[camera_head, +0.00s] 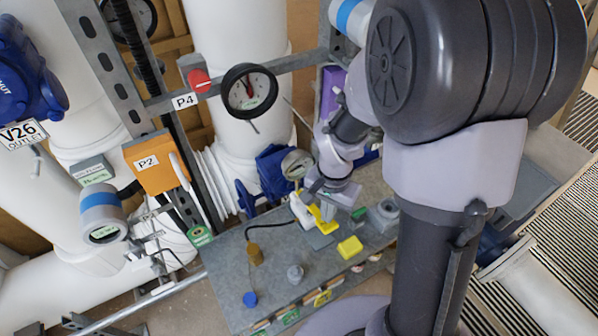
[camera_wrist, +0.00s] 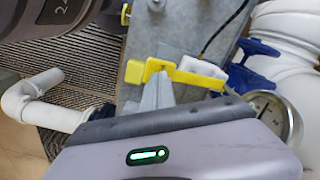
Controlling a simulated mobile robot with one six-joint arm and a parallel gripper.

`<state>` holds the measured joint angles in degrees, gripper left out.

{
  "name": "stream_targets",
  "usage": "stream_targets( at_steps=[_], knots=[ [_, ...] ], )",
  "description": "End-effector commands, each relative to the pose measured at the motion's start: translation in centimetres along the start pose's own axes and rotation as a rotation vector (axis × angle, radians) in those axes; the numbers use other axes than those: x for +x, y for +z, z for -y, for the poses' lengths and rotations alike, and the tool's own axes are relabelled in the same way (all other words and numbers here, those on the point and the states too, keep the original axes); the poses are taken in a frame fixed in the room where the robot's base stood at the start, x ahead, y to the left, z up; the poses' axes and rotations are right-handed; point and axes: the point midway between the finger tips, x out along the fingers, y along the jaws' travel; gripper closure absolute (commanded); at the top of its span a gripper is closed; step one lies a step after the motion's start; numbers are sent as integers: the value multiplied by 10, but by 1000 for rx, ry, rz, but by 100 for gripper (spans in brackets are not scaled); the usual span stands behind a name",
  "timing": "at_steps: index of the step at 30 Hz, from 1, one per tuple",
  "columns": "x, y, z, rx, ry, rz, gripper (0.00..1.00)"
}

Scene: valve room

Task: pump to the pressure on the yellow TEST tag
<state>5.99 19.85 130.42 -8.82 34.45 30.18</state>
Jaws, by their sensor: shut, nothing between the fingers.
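My gripper (camera_head: 325,208) is shut and empty, low over the grey bench beside a small white pump-like body (camera_head: 302,211) with a yellow bar (camera_head: 323,218). In the wrist view, my closed fingertips (camera_wrist: 157,84) are at the yellow bar (camera_wrist: 190,77); I cannot tell whether they touch it. The white body (camera_wrist: 203,68) lies just behind. A small round gauge (camera_head: 297,164) stands beside the gripper, and it also shows in the wrist view (camera_wrist: 275,115), partly cut off; its needle is unreadable. A yellow tag (camera_head: 323,297) hangs on the bench's front edge, its print too small to read.
A yellow block (camera_head: 350,246), a brass piece (camera_head: 254,254), a grey knob (camera_head: 295,273) and a blue cap (camera_head: 250,299) sit on the bench (camera_head: 225,280). A blue valve (camera_head: 273,172) stands behind. A larger gauge (camera_head: 249,91) hangs on the rail.

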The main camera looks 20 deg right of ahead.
Motion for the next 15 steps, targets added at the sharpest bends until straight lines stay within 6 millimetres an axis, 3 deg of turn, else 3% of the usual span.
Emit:
stream_targets(
  at_steps=[15],
  knots=[
    [40,0,0,0,0,0,100]
  ],
)
